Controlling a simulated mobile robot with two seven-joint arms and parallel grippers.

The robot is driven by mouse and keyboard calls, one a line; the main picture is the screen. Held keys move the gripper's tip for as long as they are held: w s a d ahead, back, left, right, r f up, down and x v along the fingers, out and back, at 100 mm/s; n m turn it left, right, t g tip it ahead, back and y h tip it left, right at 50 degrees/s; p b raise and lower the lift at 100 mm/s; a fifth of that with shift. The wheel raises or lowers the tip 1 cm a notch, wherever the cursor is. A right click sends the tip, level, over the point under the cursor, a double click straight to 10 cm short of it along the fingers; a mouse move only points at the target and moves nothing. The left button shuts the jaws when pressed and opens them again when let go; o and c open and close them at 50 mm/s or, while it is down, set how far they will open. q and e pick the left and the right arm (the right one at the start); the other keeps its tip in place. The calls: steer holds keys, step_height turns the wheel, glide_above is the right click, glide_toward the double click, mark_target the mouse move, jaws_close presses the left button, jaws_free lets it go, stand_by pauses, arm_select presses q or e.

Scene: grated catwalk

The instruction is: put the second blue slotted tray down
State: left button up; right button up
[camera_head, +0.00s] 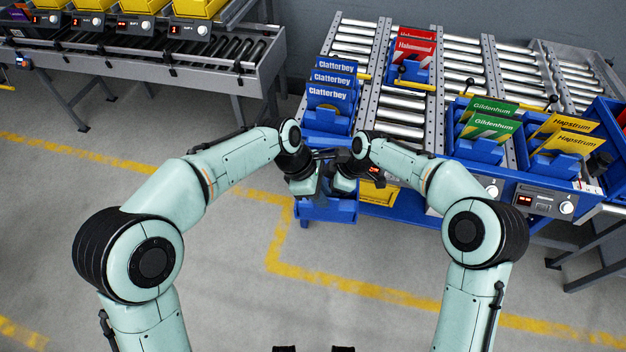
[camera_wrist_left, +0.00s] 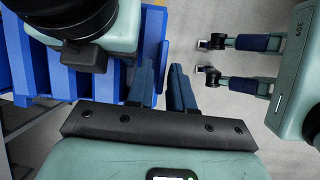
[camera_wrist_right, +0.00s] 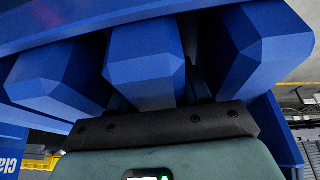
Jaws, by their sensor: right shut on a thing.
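A blue slotted tray (camera_head: 328,212) hangs below my two grippers in front of the rack, partly hidden by them. Its thick blue ribs (camera_wrist_right: 145,65) fill the right wrist view. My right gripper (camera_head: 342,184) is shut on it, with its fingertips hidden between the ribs. My left gripper (camera_head: 312,184) is beside the right one in the head view.
A roller rack (camera_head: 403,115) holds blue trays of Clatterbey (camera_head: 330,95), red (camera_head: 412,55), Gildenhum (camera_head: 487,125) and Hapstrum (camera_head: 565,140) boxes. Bare rollers lie between them. A conveyor with yellow bins (camera_head: 195,8) stands at back left. The floor (camera_head: 240,225) is clear.

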arm_select(q)
steer(key=shift+x, duration=1.15)
jaws_close()
arm_select(e)
steer(key=o, duration=1.4)
steer(key=shift+c, duration=0.2)
